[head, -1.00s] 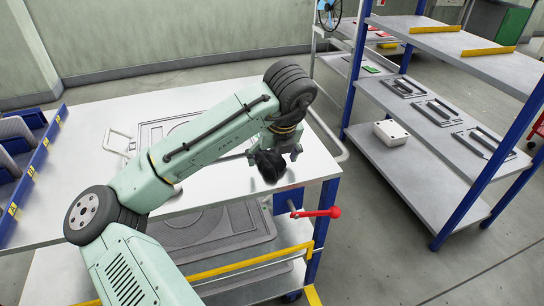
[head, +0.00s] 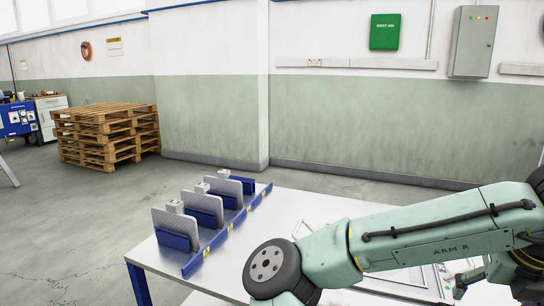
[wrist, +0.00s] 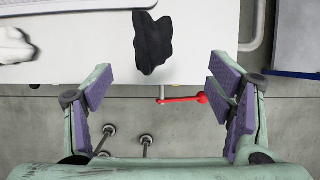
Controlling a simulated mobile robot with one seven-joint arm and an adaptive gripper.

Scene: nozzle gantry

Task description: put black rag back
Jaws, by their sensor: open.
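The black rag (wrist: 153,42) shows in the wrist view, on the white tabletop (wrist: 200,45) close to its edge. My gripper (wrist: 160,97) is open, its purple-padded fingers wide apart. Nothing is between the pads. The rag lies beyond the fingertips in the picture, roughly centred between them, and apart from both. In the head view the rag is not visible, and my gripper end is mostly cut off at the lower right.
Dividers stand in a blue rack (head: 229,231) on the table's left end. A red-knobbed lever (wrist: 185,99) sticks out past the table edge. A white object (wrist: 14,45) lies at the wrist view's left. Wooden pallets (head: 108,135) are stacked on the floor.

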